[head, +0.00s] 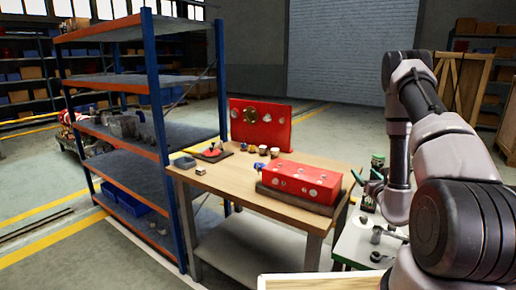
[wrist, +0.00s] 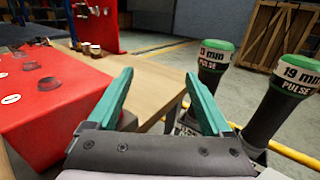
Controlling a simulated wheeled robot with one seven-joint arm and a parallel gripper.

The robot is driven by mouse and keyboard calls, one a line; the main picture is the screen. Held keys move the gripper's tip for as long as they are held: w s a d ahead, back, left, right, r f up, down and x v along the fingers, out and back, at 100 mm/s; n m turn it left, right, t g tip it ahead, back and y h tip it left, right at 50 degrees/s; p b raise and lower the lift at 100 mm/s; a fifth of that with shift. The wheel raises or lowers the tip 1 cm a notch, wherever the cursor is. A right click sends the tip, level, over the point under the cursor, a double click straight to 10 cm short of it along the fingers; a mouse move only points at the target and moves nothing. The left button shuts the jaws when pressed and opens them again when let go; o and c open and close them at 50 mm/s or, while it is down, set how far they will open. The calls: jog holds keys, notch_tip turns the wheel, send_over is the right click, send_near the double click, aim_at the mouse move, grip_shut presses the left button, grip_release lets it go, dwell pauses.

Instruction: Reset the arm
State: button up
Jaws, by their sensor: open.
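My gripper (wrist: 159,74) shows in the wrist view with its two teal fingers spread apart and nothing between them. In the head view my gripper (head: 366,175) is small, near the right end of the wooden workbench (head: 330,163), partly hidden by my own arm. My arm reaches in from the right side of the head view. A red block with round holes (head: 302,180) lies on a dark mat on the bench. It also shows on the left of the wrist view (wrist: 45,100), beside the left finger and apart from it.
A red upright panel (head: 260,122) and small parts stand at the bench's back. A blue and orange shelf (head: 150,90) is on the left. Wooden crates (head: 462,85) stand at right. Open floor lies behind the bench.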

jog(key=a+r+n+g+y, duration=0.3)
jog(key=a+r+n+y, duration=0.5)
jog(key=a+r+y, duration=0.6)
jog(key=s+a+r+n+g+y, duration=0.2)
jog(key=s+a+r+n+g, duration=0.6)
jog(key=s+a+r+n, duration=0.15)
jog(key=s+a+r+n+g+h, duration=0.1)
jog(key=s+r+n+g+h, duration=0.2)
jog(key=s, duration=0.5)
jog(key=s+a+r+n+g+h, duration=0.1)
jog(key=s+a+n+g+h, duration=0.15)
jog(key=s+n, duration=0.4)
jog(key=s+d+r+n+t+h, duration=0.2)
jog(key=s+d+r+h, duration=0.1)
jog(key=d+h, duration=0.1)
jog(key=s+d+r+n+t+h, duration=0.2)
jog(key=s+d+t+h, duration=0.1)
jog(key=d+h, duration=0.2)
jog(key=shift+d+r+n, duration=0.3)
jog(key=shift+d+r, duration=0.1)
jog(key=shift+d, duration=0.85)
